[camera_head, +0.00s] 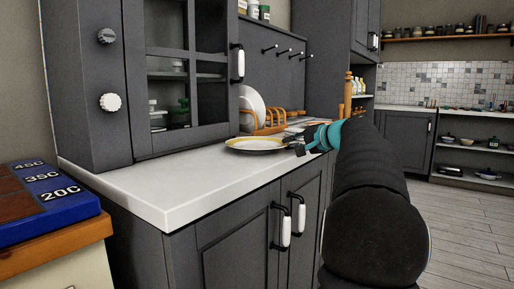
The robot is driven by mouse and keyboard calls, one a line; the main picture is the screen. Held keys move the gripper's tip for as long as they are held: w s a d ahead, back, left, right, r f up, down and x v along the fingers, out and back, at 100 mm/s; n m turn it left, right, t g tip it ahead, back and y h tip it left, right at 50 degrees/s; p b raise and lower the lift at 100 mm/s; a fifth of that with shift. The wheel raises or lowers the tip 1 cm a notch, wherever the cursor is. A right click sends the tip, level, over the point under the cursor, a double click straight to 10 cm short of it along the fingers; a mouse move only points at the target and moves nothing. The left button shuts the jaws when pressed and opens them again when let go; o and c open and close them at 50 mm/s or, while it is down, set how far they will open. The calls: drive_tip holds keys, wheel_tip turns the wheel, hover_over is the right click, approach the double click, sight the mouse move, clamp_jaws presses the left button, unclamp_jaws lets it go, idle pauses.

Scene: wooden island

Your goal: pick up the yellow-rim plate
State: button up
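The yellow-rim plate (252,144) lies on the white countertop (165,190), seen at a shallow angle, with a pale middle and a yellow rim. My black arm reaches in from the lower right. My gripper (299,147), dark with a teal part behind it, is at the plate's right edge. Its fingertips look small and close to the rim. I cannot tell whether they touch the plate or have the rim between them.
A wooden rack (272,126) with white plates (252,108) stands behind the yellow-rim plate. A dark glass-door cabinet (168,70) rises at the left. The front left of the countertop is clear.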

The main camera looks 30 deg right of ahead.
clamp_jaws()
drive_tip(key=shift+r, duration=0.45)
drive_tip(key=r, duration=0.1)
drive_tip(key=r+p, duration=0.1)
drive_tip(key=r, duration=0.2)
drive_tip(key=shift+d, duration=0.25)
drive_tip(key=d+r+p, duration=0.5)
drive_tip(key=d+r, duration=0.1)
drive_tip(key=d, duration=0.5)
drive_tip(key=shift+p, duration=0.35)
drive_tip(key=shift+r, duration=0.1)
